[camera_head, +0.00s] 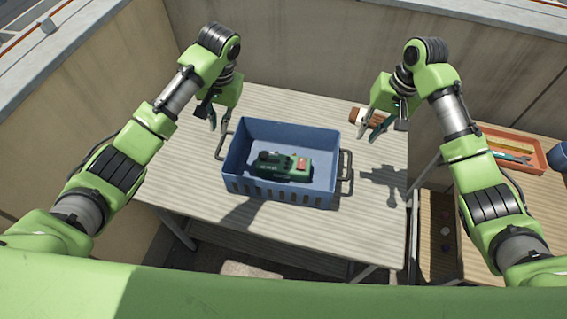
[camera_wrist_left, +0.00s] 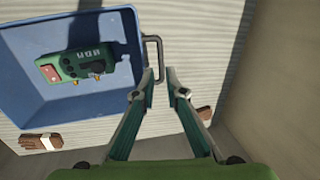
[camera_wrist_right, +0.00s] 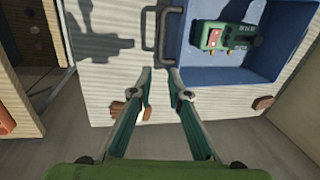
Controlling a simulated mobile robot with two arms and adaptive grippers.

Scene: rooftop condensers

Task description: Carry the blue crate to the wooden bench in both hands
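The blue crate (camera_head: 285,190) sits on a pale slatted table (camera_head: 180,180) with a green device (camera_head: 282,165) inside. It has dark loop handles on its left (camera_head: 222,145) and right (camera_head: 345,165) ends. My left gripper (camera_head: 218,127) is open and empty, above and just behind the left handle. In the left wrist view the handle (camera_wrist_left: 161,60) shows near its fingertips (camera_wrist_left: 160,73). My right gripper (camera_head: 369,132) is open and empty, behind and to the right of the right handle. That handle (camera_wrist_right: 147,30) lies just beyond its fingertips (camera_wrist_right: 159,72) in the right wrist view.
A wood-topped bench (camera_head: 480,265) stands at the right, with an orange tray (camera_head: 540,155) of tools and a dark blue object (camera_head: 560,155) on it. A small brown-and-white item (camera_head: 360,116) lies at the table's back edge by my right gripper. Concrete walls (camera_head: 290,50) close the back.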

